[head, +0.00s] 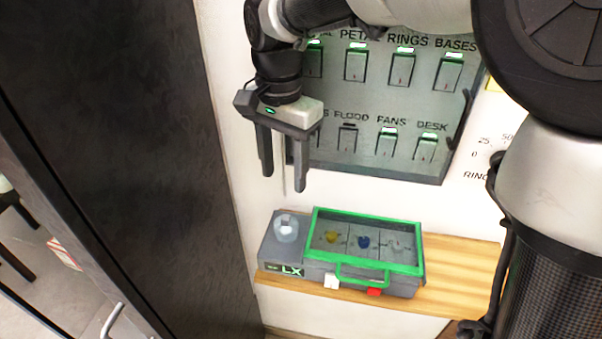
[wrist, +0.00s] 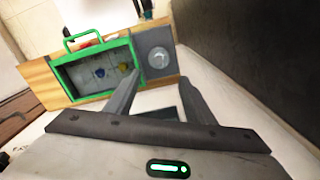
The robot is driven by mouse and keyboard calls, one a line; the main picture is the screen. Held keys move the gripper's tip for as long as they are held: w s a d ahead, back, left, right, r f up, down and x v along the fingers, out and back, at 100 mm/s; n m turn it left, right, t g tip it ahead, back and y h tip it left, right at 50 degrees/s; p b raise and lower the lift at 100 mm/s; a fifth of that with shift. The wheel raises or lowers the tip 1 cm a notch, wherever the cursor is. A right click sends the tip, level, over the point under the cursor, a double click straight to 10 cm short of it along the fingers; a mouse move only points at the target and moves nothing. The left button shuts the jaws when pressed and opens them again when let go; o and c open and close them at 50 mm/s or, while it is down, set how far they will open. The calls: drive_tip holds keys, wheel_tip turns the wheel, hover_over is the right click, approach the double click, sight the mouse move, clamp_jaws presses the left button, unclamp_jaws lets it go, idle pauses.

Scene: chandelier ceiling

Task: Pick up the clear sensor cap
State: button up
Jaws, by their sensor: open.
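A clear, dome-like cap (head: 286,228) sits on the grey left end of the box marked LX; it also shows in the wrist view (wrist: 158,57). The box's green-framed tray (head: 420,273) holds a yellow piece (head: 331,237), a blue piece (head: 364,241) and a faint clear or grey piece (head: 395,246) in separate compartments. My gripper (head: 283,180) is open and empty, pointing down above the left end of the box. In the wrist view, the clear dome lies beyond the gap between my fingertips (wrist: 160,82), apart from them.
The box stands on a wooden shelf (head: 465,262) against the white wall. A switch panel (head: 370,165) is on the wall behind my gripper. A green handle (head: 361,280), a white block (head: 331,282) and a red block (head: 375,291) are at the box's front. A dark tall panel (head: 150,150) stands left.

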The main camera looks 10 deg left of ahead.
sight(285, 217)
wheel_tip(285, 217, down, 8)
drive_tip(key=shift+r+b, duration=0.25)
drive_tip(key=shift+b, duration=0.05)
drive_tip(key=f, duration=0.5)
drive_tip(key=shift+s, duration=0.3)
drive_tip(key=shift+c, duration=0.3)
drive_tip(key=c, duration=0.7)
